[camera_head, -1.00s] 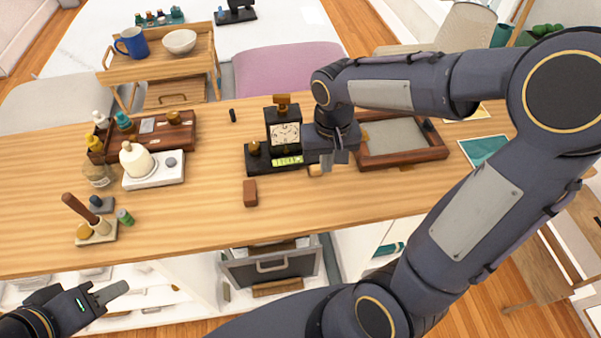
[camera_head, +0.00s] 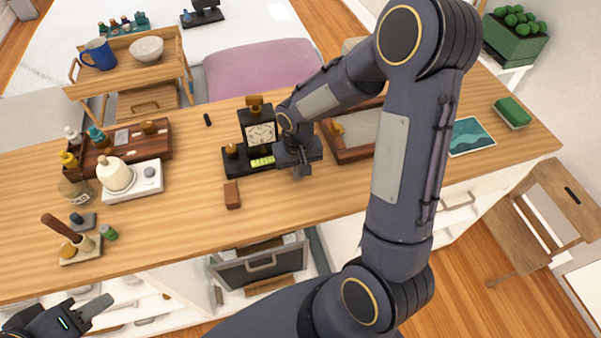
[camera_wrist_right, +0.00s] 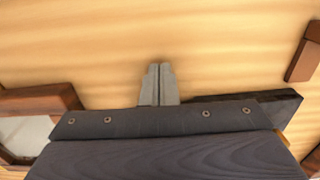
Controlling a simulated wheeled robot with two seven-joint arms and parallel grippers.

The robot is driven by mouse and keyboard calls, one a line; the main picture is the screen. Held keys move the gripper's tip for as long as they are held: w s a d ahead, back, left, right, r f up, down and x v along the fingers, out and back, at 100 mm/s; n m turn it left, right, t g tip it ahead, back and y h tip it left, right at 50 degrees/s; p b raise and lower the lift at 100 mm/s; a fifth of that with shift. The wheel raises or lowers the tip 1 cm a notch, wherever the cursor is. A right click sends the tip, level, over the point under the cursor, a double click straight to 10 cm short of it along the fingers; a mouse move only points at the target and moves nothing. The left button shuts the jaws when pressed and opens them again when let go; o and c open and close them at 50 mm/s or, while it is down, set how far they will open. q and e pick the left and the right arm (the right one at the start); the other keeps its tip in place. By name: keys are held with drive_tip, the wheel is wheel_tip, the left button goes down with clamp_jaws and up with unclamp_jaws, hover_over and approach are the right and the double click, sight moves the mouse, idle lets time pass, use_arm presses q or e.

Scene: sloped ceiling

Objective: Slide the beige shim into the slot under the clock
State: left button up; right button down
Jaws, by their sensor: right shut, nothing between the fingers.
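The black clock (camera_head: 261,133) with a pale dial stands on a black base (camera_head: 236,165) on the wooden desk. A yellow-green strip (camera_head: 262,161) shows at the base's front under the dial. My right gripper (camera_head: 302,174) is at the right end of the base, pointing down, shut and empty. Its closed fingers show in the right wrist view (camera_wrist_right: 159,72) over bare wood. I cannot make out the beige shim now; the gripper may hide it. My left gripper (camera_head: 98,306) is off the desk's front edge, lower left; its jaw opening is unclear.
A red-brown block (camera_head: 232,195) lies in front of the base; it also shows in the right wrist view (camera_wrist_right: 305,52). A wooden-framed tray (camera_head: 352,150) is to the right, partly behind my arm. A white scale-like device (camera_head: 145,178) stands left. Desk front centre is clear.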

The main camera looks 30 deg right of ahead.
use_arm(q)
drive_tip(key=shift+f, duration=0.1)
use_arm(e)
drive_tip(key=shift+w, duration=0.2)
drive_tip(key=shift+w+d+f+b, duration=0.1)
drive_tip(key=shift+w+d+b, duration=0.05)
drive_tip(key=shift+w+b, duration=0.25)
drive_tip(key=shift+w+d, duration=0.15)
drive_tip(key=shift+w, duration=0.35)
use_arm(q)
drive_tip(key=shift+w+d+f, duration=0.1)
drive_tip(key=shift+w+f, duration=0.15)
drive_tip(key=shift+w, duration=0.1)
drive_tip(key=shift+s, duration=0.1)
use_arm(e)
drive_tip(key=shift+s, duration=0.15)
